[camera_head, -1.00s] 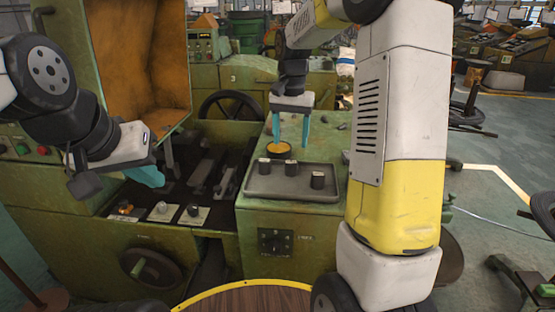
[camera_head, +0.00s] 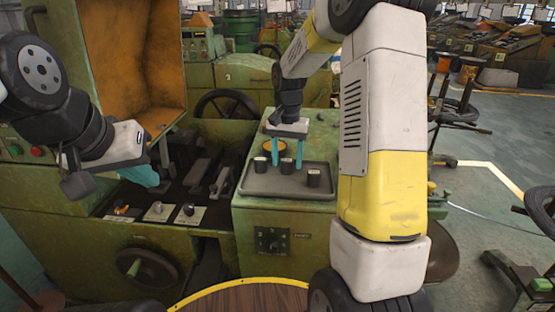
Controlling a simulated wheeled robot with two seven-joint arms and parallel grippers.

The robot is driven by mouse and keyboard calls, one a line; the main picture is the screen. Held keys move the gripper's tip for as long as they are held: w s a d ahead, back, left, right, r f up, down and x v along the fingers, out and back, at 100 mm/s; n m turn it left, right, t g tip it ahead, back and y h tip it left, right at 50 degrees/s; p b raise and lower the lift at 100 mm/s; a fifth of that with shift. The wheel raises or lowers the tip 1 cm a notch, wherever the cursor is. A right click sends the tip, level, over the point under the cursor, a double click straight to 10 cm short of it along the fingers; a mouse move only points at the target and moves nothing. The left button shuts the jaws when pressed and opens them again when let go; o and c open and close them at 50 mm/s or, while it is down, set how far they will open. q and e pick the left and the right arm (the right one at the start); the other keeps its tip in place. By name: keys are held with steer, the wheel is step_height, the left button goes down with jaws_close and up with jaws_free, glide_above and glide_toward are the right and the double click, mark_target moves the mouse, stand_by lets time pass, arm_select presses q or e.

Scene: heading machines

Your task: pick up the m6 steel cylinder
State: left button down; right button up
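Several small dark cylinders with pale labels stand upright on a grey tray (camera_head: 262,190) on the green machine. I see a left cylinder (camera_head: 260,166), a middle cylinder (camera_head: 287,166) and a right cylinder (camera_head: 313,178). The labels are too small to read, so I cannot tell which is the m6 steel cylinder. My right gripper (camera_head: 287,160) points down with its teal fingers apart, one on each side of the middle cylinder; I cannot tell if they touch it. My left gripper (camera_head: 150,178) is over the machine bed at the left, away from the tray; its finger gap is hidden.
A handwheel (camera_head: 226,108) rises behind the machine bed. Small parts on pale plates (camera_head: 158,211) lie at the bed's front edge. The tray's front part is clear.

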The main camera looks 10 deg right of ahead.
jaws_close()
steer(key=shift+r, duration=0.1)
